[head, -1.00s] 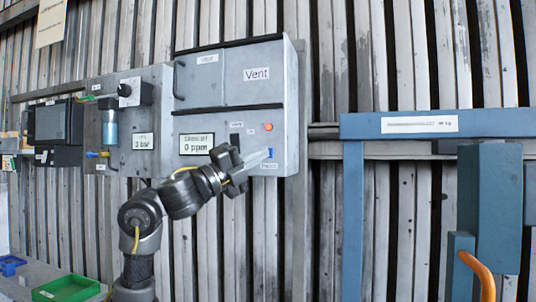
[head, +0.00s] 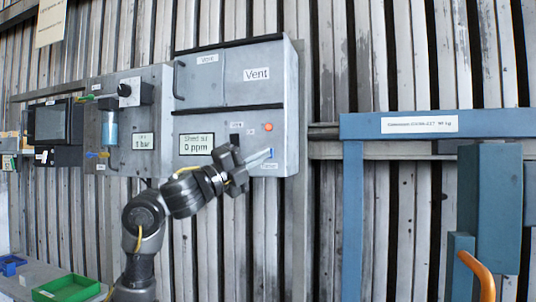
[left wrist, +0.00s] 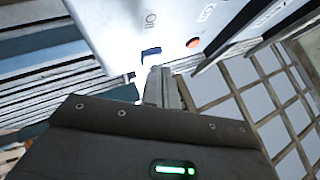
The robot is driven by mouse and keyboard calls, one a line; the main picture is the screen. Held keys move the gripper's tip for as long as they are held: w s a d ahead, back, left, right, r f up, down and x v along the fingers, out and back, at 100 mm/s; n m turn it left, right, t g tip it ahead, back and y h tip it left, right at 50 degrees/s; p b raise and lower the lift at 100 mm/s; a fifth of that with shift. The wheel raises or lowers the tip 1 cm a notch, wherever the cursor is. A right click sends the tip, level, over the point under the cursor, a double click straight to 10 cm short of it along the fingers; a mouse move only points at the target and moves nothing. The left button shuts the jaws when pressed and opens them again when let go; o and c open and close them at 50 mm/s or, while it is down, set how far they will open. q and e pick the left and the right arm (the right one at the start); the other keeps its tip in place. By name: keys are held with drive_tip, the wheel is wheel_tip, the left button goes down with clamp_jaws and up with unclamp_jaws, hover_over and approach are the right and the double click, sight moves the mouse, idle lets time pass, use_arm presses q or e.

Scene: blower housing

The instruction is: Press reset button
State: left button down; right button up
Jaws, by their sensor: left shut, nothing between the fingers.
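A grey wall cabinet (head: 222,118) carries the controls. A blue button (head: 271,151) sits low on its right side, mostly covered by my fingers; in the left wrist view the blue button (left wrist: 151,51) shows just past the fingertips. An orange-red round button or light (head: 268,127) is above it, also seen in the left wrist view (left wrist: 193,42). My left gripper (head: 268,155) is shut and empty, its fingertips at or very near the blue button. I cannot tell whether they touch it. The small label by the button is not clearly readable.
A display (head: 196,144) reads 0 ppm, left of my gripper. A gauge panel with a 1 bar readout (head: 143,142) is further left. A blue frame (head: 352,220) stands to the right. A green bin (head: 70,288) lies lower left. The wall below the cabinet is clear.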

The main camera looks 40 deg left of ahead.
use_arm(q)
drive_tip(key=shift+w+a, duration=0.15)
drive_tip(key=shift+w, duration=0.3)
idle(0.5)
drive_tip(key=shift+s, duration=0.2)
drive_tip(key=shift+s+d, duration=0.3)
drive_tip(key=shift+s, duration=0.35)
drive_tip(key=shift+s, duration=0.1)
drive_tip(key=shift+s+d, duration=0.25)
drive_tip(key=shift+s, duration=0.5)
drive_tip(key=shift+s+d, duration=0.3)
drive_tip(key=shift+s, duration=0.45)
drive_tip(key=shift+s+d, duration=0.25)
drive_tip(key=shift+s, duration=0.5)
